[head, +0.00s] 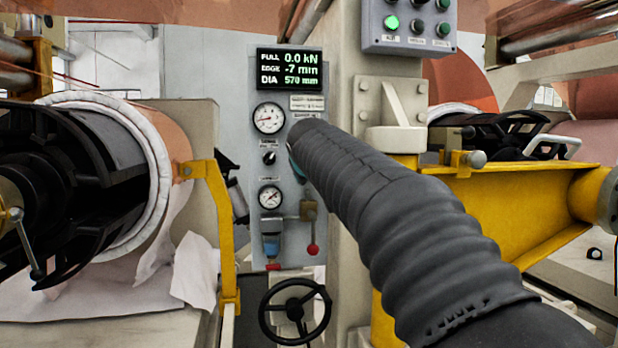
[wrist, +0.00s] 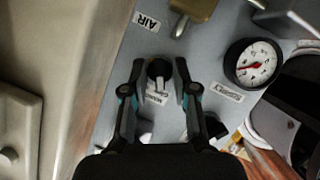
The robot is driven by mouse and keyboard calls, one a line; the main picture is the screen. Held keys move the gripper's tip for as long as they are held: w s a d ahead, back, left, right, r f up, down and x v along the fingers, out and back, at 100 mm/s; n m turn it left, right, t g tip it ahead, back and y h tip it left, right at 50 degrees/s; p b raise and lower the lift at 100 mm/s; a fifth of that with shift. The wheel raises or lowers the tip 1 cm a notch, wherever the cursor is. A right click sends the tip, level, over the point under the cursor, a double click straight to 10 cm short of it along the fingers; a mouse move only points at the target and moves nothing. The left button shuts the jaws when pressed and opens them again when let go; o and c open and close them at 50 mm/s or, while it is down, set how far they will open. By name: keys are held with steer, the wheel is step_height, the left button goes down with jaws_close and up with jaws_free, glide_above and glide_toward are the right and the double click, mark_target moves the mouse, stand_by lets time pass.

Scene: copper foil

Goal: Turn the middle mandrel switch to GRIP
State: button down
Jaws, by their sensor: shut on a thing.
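In the wrist view, a small black switch knob (wrist: 158,69) with a pale pointer line stands on the grey panel, above a partly covered label that seems to read MANDREL. Its pointer line faces down in the picture. My gripper (wrist: 160,75) is shut on this knob, one finger on each side. The setting names are too small to read. In the head view, my arm hides the held knob and most of the gripper. The grey panel (head: 256,230) shows there to the left of my arm.
Two more dark knobs (wrist: 214,126) (wrist: 144,128) sit close to my fingers, partly covered. A round gauge (wrist: 253,63) is to the right and a brass fitting (wrist: 194,8) is above. A red-knobbed lever (head: 312,248) and a black handwheel (head: 295,311) are low in the head view.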

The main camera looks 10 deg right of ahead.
steer(key=shift+n, duration=0.3)
stand_by(0.4)
steer(key=c, duration=1.3)
jaws_free()
steer(key=shift+a, duration=0.1)
steer(key=shift+o, duration=0.2)
steer(key=shift+s, duration=0.1)
steer(key=v, duration=1.1)
steer(key=shift+s+a, duration=0.2)
steer(key=shift+s, duration=0.15)
steer(key=shift+r, duration=0.15)
